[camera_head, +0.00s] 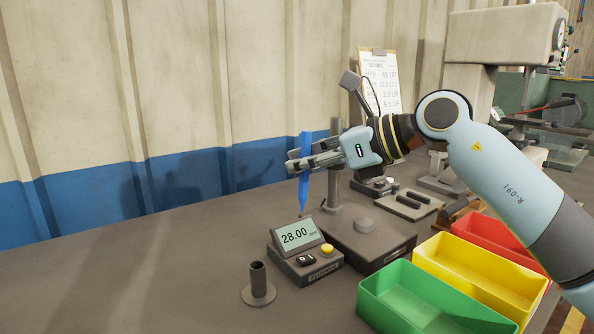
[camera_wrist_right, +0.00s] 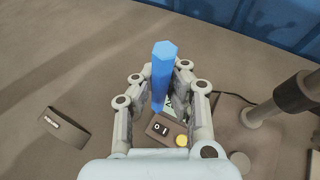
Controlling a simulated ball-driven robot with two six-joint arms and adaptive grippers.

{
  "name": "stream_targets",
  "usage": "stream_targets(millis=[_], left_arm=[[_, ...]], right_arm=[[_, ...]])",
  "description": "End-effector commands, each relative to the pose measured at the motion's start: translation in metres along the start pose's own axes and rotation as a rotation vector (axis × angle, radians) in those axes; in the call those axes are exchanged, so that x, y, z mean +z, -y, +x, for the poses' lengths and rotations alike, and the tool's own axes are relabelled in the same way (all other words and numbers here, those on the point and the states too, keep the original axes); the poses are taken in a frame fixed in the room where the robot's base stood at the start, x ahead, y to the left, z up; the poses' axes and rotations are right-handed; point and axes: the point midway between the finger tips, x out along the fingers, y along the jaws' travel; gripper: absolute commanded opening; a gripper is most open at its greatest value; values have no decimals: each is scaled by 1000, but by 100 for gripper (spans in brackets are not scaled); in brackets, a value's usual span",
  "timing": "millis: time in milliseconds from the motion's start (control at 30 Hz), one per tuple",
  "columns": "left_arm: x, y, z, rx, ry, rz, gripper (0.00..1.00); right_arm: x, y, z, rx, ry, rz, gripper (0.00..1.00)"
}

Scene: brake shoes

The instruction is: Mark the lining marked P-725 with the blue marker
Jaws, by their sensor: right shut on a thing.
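The blue marker (camera_head: 304,185) is upright in my right gripper (camera_head: 300,163), tip down, above and near the gauge's readout box. The right gripper's fingers are shut around it. In the right wrist view the marker (camera_wrist_right: 161,78) stands between the fingers (camera_wrist_right: 160,95), its blunt end towards the camera. I cannot make out a lining marked P-725 in either view. In the right wrist view a dark labelled piece (camera_wrist_right: 65,130) lies on the bench at the left; its label is too small to read. My left gripper is not in view.
The readout (camera_head: 298,235) shows 28.00. A gauge stand (camera_head: 336,170) on a dark base (camera_head: 385,250) is beside it. A short tube holder (camera_head: 258,285) stands in front. Green (camera_head: 400,305), yellow (camera_head: 480,270) and red (camera_head: 495,235) bins are at right. The bench at left is clear.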

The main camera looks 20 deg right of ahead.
Motion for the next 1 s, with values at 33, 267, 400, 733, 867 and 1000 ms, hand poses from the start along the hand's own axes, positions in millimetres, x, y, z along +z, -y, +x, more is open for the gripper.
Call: stream_targets(millis=[33, 267, 400, 733, 867, 1000], left_arm=[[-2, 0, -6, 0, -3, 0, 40], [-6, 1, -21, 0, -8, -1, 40], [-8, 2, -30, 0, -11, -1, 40], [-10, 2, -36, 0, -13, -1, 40], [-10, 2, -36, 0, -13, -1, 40], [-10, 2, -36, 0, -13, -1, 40]], right_arm=[[8, 0, -3, 0, 1, -1, 0], [27, 0, -11, -1, 2, -3, 0], [38, 0, -16, -1, 2, -3, 0], [46, 0, -19, -1, 0, -1, 0], [45, -1, -19, -2, -1, 0, 0], [22, -15, -21, -30, -14, 17, 0]])
